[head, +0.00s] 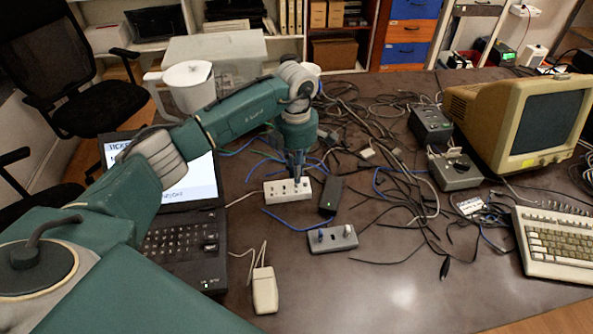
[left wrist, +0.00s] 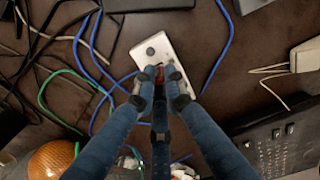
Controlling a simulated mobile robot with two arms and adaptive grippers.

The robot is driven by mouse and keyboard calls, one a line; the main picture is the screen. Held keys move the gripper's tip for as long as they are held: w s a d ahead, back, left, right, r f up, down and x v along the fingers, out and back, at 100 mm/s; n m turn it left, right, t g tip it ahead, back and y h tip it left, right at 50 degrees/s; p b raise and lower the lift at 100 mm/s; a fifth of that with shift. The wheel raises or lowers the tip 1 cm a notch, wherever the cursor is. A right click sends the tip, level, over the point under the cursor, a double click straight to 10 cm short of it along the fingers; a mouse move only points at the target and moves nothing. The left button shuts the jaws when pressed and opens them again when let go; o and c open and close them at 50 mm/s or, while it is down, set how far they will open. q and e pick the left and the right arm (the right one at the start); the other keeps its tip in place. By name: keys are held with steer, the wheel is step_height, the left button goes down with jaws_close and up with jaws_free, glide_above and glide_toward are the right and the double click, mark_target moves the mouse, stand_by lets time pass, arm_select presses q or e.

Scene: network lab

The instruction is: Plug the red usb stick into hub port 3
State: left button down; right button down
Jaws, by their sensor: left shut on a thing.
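My left gripper (head: 298,178) points down over the hub's right part. Its fingertips are shut on the red usb stick, of which a small red bit (left wrist: 159,76) shows between them in the left wrist view. The fingers hide the stick's lower end and the port under it, so I cannot tell whether it is in a port. My right gripper is not in view.
A grey holder (head: 343,241) with a blue piece stands in front. A black box (head: 330,195) is close to the hub's right. Tangled cables (head: 385,170) lie behind and right. A laptop (head: 180,240), mouse (head: 265,290), white jug (head: 188,85), monitor (head: 520,120) and keyboard (head: 560,245) surround it.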

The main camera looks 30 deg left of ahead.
arm_select(q)
steer(key=shift+f, duration=0.15)
stand_by(0.8)
steer(key=shift+f+b, duration=0.6)
steer(key=shift+b, duration=0.15)
stand_by(1.1)
steer(key=c, duration=1.7)
jaws_free()
steer(key=shift+c, duration=0.2)
steer(key=shift+r, duration=0.2)
step_height(320, 180, up, 12)
steer(key=shift+f, duration=0.2)
